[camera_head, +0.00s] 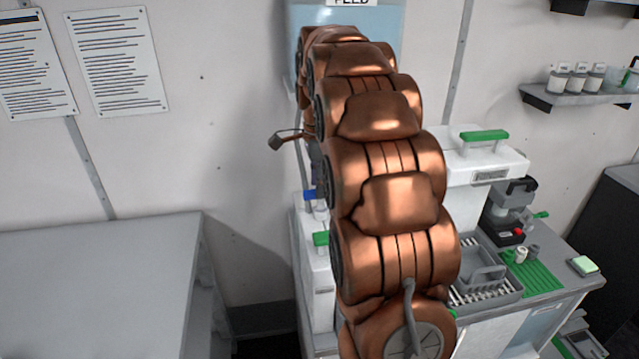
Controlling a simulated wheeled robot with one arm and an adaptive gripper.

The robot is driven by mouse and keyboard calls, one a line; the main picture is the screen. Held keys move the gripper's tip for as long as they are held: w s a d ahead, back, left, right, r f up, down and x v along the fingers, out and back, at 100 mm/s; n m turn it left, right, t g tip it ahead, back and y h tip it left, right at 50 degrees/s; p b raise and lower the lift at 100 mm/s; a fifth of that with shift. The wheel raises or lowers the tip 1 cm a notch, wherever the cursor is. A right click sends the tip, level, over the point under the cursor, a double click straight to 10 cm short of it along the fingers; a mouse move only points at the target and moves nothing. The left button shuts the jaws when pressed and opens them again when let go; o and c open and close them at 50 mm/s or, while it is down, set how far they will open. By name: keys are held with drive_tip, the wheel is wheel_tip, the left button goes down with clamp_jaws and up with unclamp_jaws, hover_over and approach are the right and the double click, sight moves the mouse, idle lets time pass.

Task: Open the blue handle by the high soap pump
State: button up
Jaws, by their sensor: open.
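A small blue handle (310,195) shows just left of my copper arm, on a pale fitting at the left side of the white machine. Its right part is hidden by the arm. My arm rises through the middle of the view and bends down at its far end. My gripper (315,163) is mostly hidden behind the arm; only a dark sliver shows, a little above the blue handle in the picture. It is open. I cannot tell whether it touches the handle. The soap pump is not clearly seen.
A green handle (321,239) is below the blue one. A blue-grey tank (292,20) hangs on the wall behind my arm. A grey table (95,280) stands at left. A grey basket (484,280) and a green mat (535,277) lie on the right counter.

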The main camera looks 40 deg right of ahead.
drive_tip(key=shift+f, duration=0.7)
clamp_jaws()
